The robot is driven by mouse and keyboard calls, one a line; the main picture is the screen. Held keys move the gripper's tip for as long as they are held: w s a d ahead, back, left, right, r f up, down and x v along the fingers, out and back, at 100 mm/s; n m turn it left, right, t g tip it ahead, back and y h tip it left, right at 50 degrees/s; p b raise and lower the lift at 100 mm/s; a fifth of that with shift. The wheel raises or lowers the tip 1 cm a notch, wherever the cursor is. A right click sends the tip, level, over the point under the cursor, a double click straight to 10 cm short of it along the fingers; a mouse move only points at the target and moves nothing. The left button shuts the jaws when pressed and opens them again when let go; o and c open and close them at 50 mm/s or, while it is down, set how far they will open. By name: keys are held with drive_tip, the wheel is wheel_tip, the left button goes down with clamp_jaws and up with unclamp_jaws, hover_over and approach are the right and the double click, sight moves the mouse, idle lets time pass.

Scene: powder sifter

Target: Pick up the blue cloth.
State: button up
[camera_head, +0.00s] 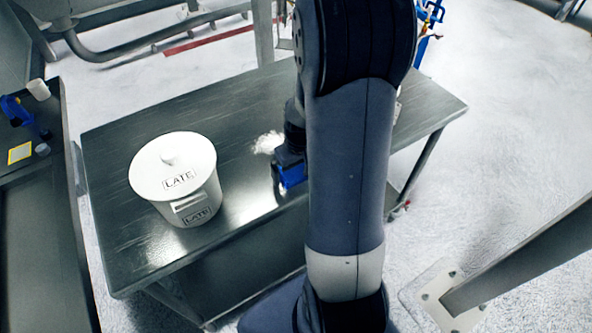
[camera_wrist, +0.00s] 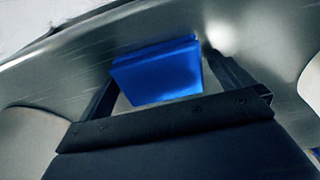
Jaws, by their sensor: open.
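The blue cloth (camera_head: 291,177) lies on the metal table (camera_head: 120,215), near the middle of its front half. It looks like a folded flat block. In the wrist view the cloth (camera_wrist: 158,74) sits between the two dark fingers of my gripper (camera_wrist: 164,66). The fingers are apart, one on each side of it, with a small gap visible at the right. I cannot tell how high the fingertips are above the table. In the head view my gripper (camera_head: 290,155) is at the cloth, and my arm hides part of the table.
A white lidded pot (camera_head: 168,180) labelled LATE stands left of the cloth. White powder (camera_head: 268,142) lies on the table just behind the cloth. A dark bench (camera_head: 35,230) at the left holds a blue item (camera_head: 17,110) and a white cup (camera_head: 38,90). The table's back left is clear.

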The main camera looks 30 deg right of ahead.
sight(296, 169)
drive_tip(key=shift+c, duration=0.3)
drive_tip(key=c, duration=0.8)
drive_tip(key=shift+c, duration=0.2)
wheel_tip(296, 169, up, 10)
